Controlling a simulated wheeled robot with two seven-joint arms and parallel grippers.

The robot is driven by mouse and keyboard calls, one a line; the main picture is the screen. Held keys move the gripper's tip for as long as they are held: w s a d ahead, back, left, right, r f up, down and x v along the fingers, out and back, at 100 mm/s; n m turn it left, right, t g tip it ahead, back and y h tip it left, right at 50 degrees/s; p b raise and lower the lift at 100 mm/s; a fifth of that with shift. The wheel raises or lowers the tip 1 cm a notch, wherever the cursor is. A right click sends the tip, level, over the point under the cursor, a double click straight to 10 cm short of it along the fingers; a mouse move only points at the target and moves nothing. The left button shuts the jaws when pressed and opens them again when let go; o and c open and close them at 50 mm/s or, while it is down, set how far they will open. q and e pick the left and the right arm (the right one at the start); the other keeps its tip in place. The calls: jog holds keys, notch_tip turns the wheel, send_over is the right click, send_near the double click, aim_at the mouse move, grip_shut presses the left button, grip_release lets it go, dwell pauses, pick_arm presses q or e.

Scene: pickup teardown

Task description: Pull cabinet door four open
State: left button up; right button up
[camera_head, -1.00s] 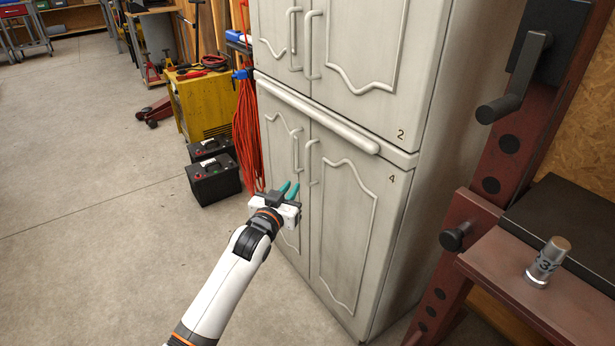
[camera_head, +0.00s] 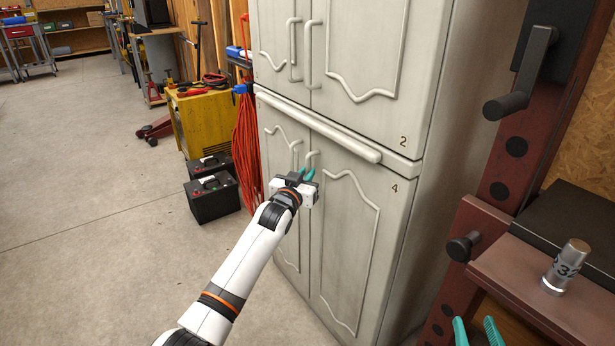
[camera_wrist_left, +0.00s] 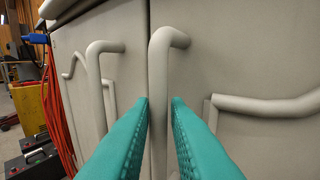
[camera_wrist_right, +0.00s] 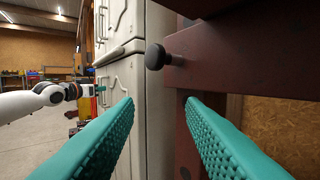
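Cabinet door four (camera_head: 347,240) is the lower right door of the grey-white cabinet, marked 4, and looks closed. Its handle is a vertical bar, and its upper end shows above my left gripper (camera_head: 306,175) in the head view. In the left wrist view the door-four handle (camera_wrist_left: 158,90) stands between the open teal fingers of my left gripper (camera_wrist_left: 159,105), with a gap visible on the right side. My right gripper (camera_head: 478,331) is at the lower right of the head view, beside the red frame. In the right wrist view its fingers (camera_wrist_right: 160,105) are spread and empty.
The lower left door's handle (camera_wrist_left: 93,85) is just left of the door-four handle. A red steel frame (camera_head: 470,240) with a knob (camera_wrist_right: 157,56) stands right of the cabinet. Open floor lies in front.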

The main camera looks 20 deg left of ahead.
pick_arm(q)
jog(key=shift+w, duration=0.6)
pick_arm(e)
jog(key=shift+s+a+r+t, duration=0.1)
jog(key=shift+r+t, duration=0.6)
jog(key=shift+r, duration=0.2)
pick_arm(q)
grip_shut()
